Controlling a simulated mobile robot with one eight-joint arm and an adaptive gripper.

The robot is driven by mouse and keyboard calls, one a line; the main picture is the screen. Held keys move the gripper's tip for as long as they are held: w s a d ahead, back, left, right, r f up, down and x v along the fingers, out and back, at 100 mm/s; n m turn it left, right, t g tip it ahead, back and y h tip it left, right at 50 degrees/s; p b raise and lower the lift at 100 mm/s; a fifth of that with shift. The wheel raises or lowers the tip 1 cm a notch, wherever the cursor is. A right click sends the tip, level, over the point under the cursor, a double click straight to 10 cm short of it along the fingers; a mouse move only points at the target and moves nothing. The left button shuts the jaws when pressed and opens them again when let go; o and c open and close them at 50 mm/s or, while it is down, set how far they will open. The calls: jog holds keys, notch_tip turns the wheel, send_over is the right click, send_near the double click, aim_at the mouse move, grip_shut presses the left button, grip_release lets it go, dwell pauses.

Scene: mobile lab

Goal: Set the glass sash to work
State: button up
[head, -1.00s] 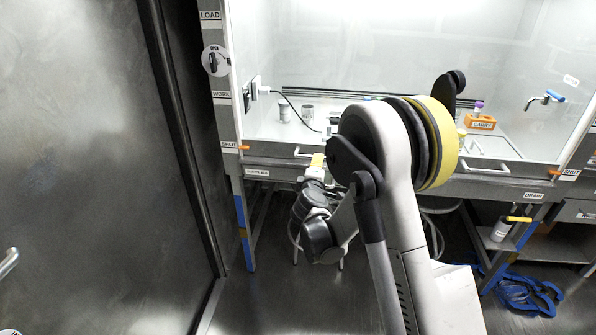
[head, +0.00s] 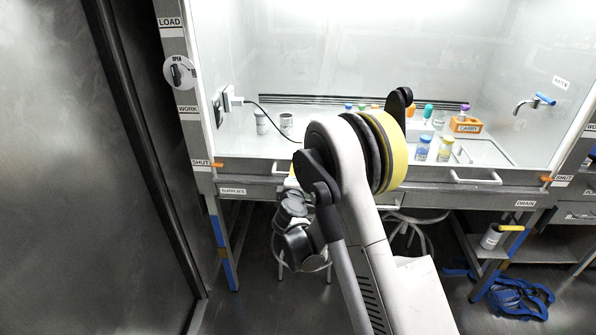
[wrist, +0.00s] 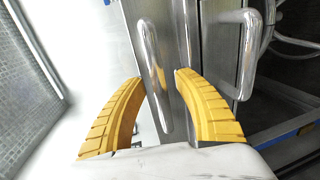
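The glass sash (head: 350,45) is down across the front of the hood. The orange pointer (head: 217,164) on its left end is level with the SHUT label; WORK and LOAD labels are higher on the left post. The bottom rail has a right handle (head: 475,177) and a left handle, largely hidden behind my arm in the head view. My gripper (wrist: 165,85) has its yellow fingers apart, with a metal bar handle (wrist: 152,60) between them. I cannot tell whether they touch it. A second bar handle (wrist: 248,55) is to the right, outside the fingers.
A round OPEN dial (head: 180,73) is on the left post. Behind the glass are bottles (head: 422,148), an orange CARRY rack (head: 466,125) and a blue-handled tap (head: 540,99). A stool (head: 405,228) stands under the bench. A dark wall panel is close at left.

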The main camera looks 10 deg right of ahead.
jog(key=shift+s+a, duration=0.1)
jog(key=shift+s, duration=0.05)
jog(key=shift+c, duration=0.5)
grip_shut()
notch_tip(320, 180, up, 20)
jog(key=p, duration=1)
jog(key=shift+p, duration=0.35)
jog(key=shift+o, duration=0.5)
grip_release()
jog(key=v, duration=1.2)
